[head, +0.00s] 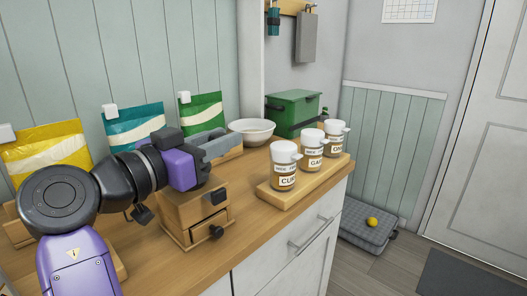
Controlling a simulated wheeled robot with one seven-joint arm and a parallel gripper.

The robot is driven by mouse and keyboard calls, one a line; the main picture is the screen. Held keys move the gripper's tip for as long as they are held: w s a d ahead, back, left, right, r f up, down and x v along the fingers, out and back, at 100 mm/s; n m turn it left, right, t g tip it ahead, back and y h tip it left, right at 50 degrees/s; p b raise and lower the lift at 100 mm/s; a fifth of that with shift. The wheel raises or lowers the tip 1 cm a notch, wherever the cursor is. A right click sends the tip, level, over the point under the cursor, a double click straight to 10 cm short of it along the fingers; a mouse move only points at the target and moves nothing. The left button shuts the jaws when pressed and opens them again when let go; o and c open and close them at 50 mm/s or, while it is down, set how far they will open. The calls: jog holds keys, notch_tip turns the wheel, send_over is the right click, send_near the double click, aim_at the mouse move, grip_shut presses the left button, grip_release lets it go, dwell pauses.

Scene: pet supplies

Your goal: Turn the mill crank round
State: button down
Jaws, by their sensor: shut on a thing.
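The mill (196,214) is a square wooden box on the counter, with a small front drawer that has a dark knob (216,231). The crank cannot be made out clearly, as my wrist covers the mill's top. A small dark part shows at the top right of the box, and I cannot tell whether it is crank or finger.
Three labelled jars (312,150) stand on a wooden board (283,205) to the right. A white bowl (251,131) and green box (293,110) are behind. Yellow (45,151), teal (133,123) and green (201,107) bags line the wall. Bare counter lies before the mill.

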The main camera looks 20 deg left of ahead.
jog(key=m+h, duration=0.1)
jog(key=s+m+g+h, duration=0.1)
jog(key=h, duration=0.1)
jog(key=shift+d, duration=0.15)
jog(key=shift+s+d+f+m+g+h, duration=0.1)
jog(key=shift+s+m+g+h, duration=0.2)
jog(key=shift+m+g+h, duration=0.3)
jog(key=shift+s+m+g+h, duration=0.3)
jog(key=shift+m+h, duration=0.1)
jog(key=shift+h, duration=0.6)
jog(key=c, duration=1.1)
grip_release()
jog(key=shift+c, duration=0.2)
notch_tip(320, 180, up, 20)
jog(key=p, duration=1.2)
